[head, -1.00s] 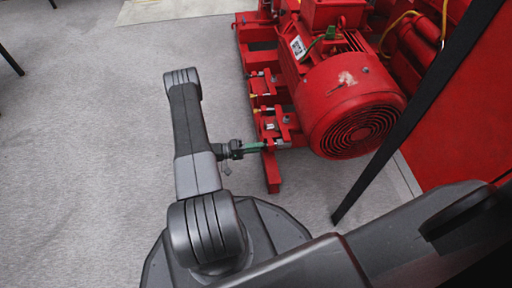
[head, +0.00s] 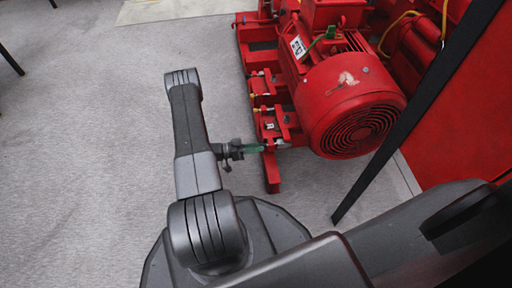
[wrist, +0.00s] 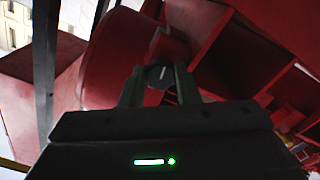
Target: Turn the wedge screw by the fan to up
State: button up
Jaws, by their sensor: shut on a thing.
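The wedge screw (wrist: 160,73) shows in the wrist view as a small dark grey head with a light mark, between my two fingertips. My gripper (wrist: 160,84) is shut on it, one finger on each side. In the head view my gripper (head: 262,148) reaches from the left to the near end of the red base frame, just left of the fan (head: 360,132). The screw is too small and covered to make out there, and its exact turn cannot be told.
The red motor (head: 345,85) stands on the red base frame (head: 272,178) close to my gripper. A dark slanted post (head: 385,150) and a red panel (head: 455,130) are on the right. The grey floor (head: 90,130) to the left is clear.

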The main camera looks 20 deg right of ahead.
jog(key=shift+m, duration=0.4)
jog(key=o, duration=1)
jog(key=shift+a, duration=0.1)
jog(key=p+v, duration=0.3)
jog(key=v, duration=1)
jog(key=shift+a+f, duration=0.1)
jog(key=shift+a, duration=0.25)
jog(key=b+x, duration=0.3)
jog(key=x, duration=1.1)
jog(key=shift+w, duration=0.1)
